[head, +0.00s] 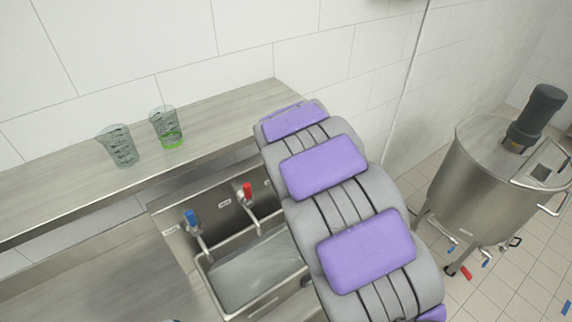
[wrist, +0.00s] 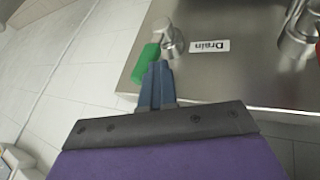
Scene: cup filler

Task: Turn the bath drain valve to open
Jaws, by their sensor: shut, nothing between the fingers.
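In the wrist view, the green drain valve handle (wrist: 146,62) sits on a metal panel beside a "Drain" label (wrist: 209,46). My gripper (wrist: 161,66) has its dark blue fingers together and empty. The fingertips are right beside the green handle and overlap its edge in the picture; I cannot tell whether they touch. In the head view, the metal bath (head: 255,275) holds greyish liquid. My arm covers the area right of the red valve there, and the drain valve and my gripper are hidden.
A blue-handled valve (head: 192,219) and a red-handled valve (head: 247,193) stand behind the bath. Two clear cups, one plain (head: 121,147) and one with green at its base (head: 170,134), stand on the shelf (head: 60,205). A steel tank (head: 480,185) stands at right.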

